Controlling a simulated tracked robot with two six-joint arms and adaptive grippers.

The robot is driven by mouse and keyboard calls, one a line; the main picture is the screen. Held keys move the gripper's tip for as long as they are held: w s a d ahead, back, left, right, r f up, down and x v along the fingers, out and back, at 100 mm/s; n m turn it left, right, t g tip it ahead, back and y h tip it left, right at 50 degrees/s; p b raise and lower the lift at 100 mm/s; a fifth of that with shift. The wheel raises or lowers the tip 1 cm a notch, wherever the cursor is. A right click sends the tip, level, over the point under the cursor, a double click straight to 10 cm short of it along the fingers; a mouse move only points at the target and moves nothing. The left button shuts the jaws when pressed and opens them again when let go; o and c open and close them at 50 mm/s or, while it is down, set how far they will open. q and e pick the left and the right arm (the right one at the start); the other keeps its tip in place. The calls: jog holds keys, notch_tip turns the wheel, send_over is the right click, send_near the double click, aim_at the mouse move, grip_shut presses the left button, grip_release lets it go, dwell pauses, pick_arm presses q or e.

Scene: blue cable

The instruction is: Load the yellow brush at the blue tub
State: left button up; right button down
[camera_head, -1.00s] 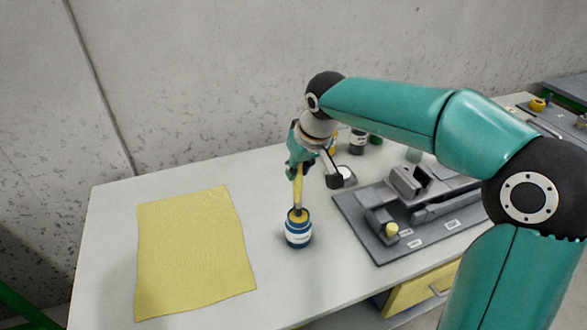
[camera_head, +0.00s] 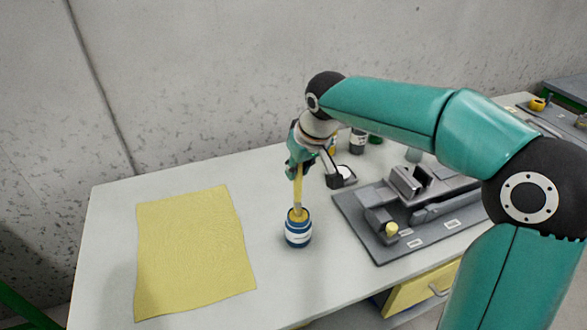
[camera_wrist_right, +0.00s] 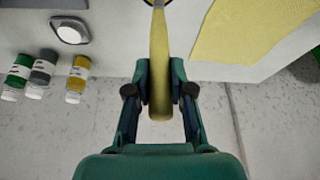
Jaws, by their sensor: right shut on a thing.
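The yellow brush (camera_head: 298,187) stands upright, its handle held in my right gripper (camera_head: 297,168), which is shut on it. Its lower end meets the mouth of the blue tub (camera_head: 298,236), which has a white label and stands on the table. The tip is hidden, so I cannot tell how deep it reaches. In the right wrist view the brush handle (camera_wrist_right: 159,65) runs between the two fingers of my right gripper (camera_wrist_right: 160,85). My left gripper does not show in either view.
A yellow cloth (camera_head: 192,250) lies flat on the table (camera_head: 275,290) to the left. A grey fixture board (camera_head: 375,245) lies to the right, with a small yellow part. Small jars (camera_head: 358,142) stand behind the gripper, also visible in the wrist view (camera_wrist_right: 43,70). The table between cloth and tub is clear.

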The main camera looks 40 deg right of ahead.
notch_tip(320, 180, up, 7)
jog(key=p, duration=0.6)
dwell(0.7)
